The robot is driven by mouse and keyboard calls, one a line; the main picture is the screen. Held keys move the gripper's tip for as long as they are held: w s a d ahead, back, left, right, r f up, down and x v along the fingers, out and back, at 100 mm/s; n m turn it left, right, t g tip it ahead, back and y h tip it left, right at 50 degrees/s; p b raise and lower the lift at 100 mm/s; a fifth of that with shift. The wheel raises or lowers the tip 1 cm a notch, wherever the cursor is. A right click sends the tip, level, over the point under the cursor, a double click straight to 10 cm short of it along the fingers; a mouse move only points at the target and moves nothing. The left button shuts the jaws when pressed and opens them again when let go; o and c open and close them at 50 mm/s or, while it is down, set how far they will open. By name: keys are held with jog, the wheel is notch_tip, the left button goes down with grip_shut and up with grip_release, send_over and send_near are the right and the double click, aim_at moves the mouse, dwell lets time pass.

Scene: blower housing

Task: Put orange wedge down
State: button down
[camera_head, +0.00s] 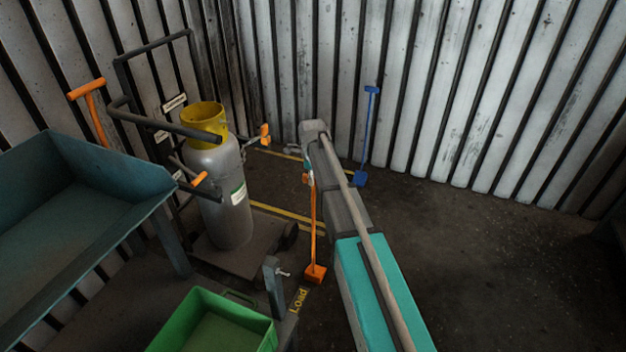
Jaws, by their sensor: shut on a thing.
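The orange wedge (315,273) is a small block at the lower end of a long, thin orange pole. It hangs or stands upright at the middle of the view, left of my arm. My gripper (307,177), partly hidden by my arm, is shut on the upper end of that pole. The block is well below the gripper, close to the floor near the yellow "Load" marking. I cannot tell whether it touches the floor.
A grey gas cylinder (222,190) with a yellow collar stands on a trolley to the left. A blue long-handled wedge (361,178) leans near the back wall. A green bin (215,325) and a teal tray (150,170) are nearer. The floor at right is clear.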

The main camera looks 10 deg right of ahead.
jog(key=shift+f, duration=0.1)
jog(key=c, duration=0.6)
grip_release()
jog(key=shift+o, duration=0.2)
notch_tip(320, 180, up, 12)
jog(key=p, duration=1.2)
jog(key=shift+s, duration=0.1)
